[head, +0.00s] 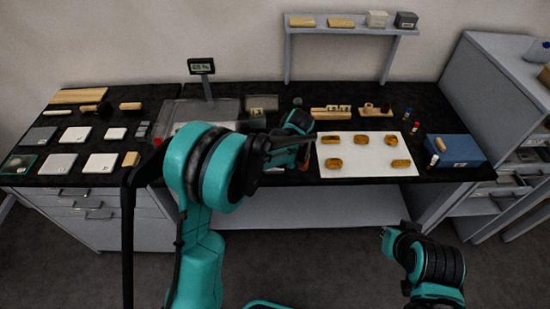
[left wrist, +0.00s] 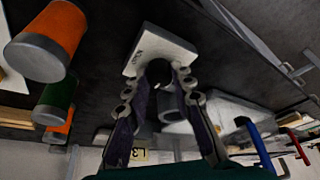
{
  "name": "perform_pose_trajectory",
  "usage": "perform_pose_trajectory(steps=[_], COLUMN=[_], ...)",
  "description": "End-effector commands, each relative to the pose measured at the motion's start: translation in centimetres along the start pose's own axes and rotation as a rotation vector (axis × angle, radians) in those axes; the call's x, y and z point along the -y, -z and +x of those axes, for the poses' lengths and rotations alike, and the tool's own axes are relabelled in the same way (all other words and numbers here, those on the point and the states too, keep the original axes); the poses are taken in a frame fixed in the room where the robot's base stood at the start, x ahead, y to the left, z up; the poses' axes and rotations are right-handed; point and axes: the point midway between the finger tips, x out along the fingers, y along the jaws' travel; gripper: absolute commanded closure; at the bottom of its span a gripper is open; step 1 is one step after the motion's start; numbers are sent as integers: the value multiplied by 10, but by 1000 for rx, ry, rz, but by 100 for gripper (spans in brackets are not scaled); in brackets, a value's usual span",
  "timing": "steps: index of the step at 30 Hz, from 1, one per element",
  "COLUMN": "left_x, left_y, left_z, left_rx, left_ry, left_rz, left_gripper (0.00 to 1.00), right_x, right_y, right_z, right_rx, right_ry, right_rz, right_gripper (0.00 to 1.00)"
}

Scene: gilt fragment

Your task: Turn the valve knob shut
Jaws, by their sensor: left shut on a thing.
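In the left wrist view my left gripper (left wrist: 158,86) has its two jointed fingers on either side of a dark round knob (left wrist: 158,69) and is shut on it. The knob sits in front of a pale plate (left wrist: 148,49) with small dark lettering that I cannot read. The fingers hide part of the knob, so its turn angle cannot be told. In the head view my left arm reaches over the middle of the dark bench and hides the knob. Only part of my right arm shows at the lower right; its gripper is not in view.
A white board (head: 366,166) with several amber pieces lies right of my left arm, with a blue box (head: 456,150) beyond it. A scale display (head: 201,67) stands behind. Orange (left wrist: 48,38) and green (left wrist: 56,100) cylinders are left of the gripper in the wrist view.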

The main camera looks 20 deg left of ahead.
Motion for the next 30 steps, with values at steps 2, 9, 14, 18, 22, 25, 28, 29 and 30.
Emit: perform_pose_trajectory(steps=[2, 9, 14, 18, 22, 25, 28, 29, 30], left_x=[0, 0, 0, 0, 0, 0, 0, 0, 0], left_y=[-1, -1, -1, -1, -1, -1, 0, 0, 0], left_z=[0, 0, 0, 0, 0, 0, 0, 0, 0], left_rx=[2, 2, 2, 3, 3, 2, 2, 2, 2], left_ry=[10, 24, 26, 26, 26, 26, 25, 25, 25], left_rz=[-22, -59, -62, -62, -62, -61, -61, -61, -61], left_gripper=[100, 100, 100, 100, 66, 56, 56, 56, 56], right_x=[0, 0, 0, 0, 0, 0, 0, 0, 0], right_y=[0, 0, 0, 0, 0, 0, 0, 0, 0], right_z=[0, 0, 0, 0, 0, 0, 0, 0, 0], right_rx=[0, 0, 0, 0, 0, 0, 0, 0, 0], right_ry=[0, 0, 0, 0, 0, 0, 0, 0, 0], right_rz=[0, 0, 0, 0, 0, 0, 0, 0, 0], right_gripper=[100, 100, 100, 100, 100, 100, 100, 100, 100])
